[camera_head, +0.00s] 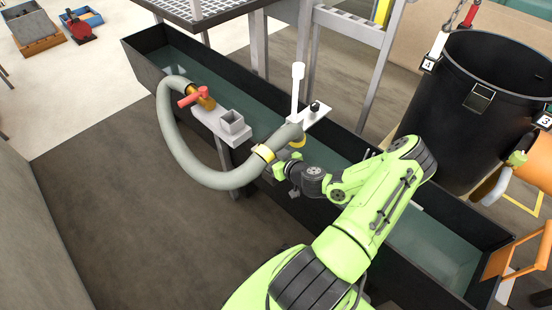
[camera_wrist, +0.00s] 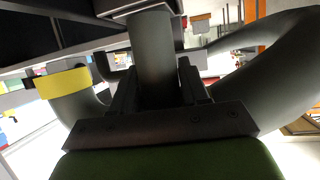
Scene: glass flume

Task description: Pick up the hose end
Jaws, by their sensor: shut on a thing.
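The grey hose (camera_head: 190,160) loops from a brass valve with a red handle (camera_head: 190,97) down and round to a white bracket. Its end section (camera_head: 288,134) lies at the bracket, between a yellow band (camera_head: 263,153) and a yellow ring (camera_head: 298,141). My gripper (camera_head: 282,165) reaches this section from the front right. In the wrist view my gripper's fingers (camera_wrist: 158,85) stand on both sides of a grey hose length (camera_wrist: 153,50) and are shut on it. A yellow band (camera_wrist: 62,83) shows at left there. The hose tip's opening is hidden.
The long dark water-filled flume (camera_head: 170,65) runs diagonally under the hose. A white bracket (camera_head: 310,118) with an upright post and a grey shelf with a square cup (camera_head: 232,122) sit across it. A black barrel (camera_head: 470,120) stands at right. Open floor lies at front left.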

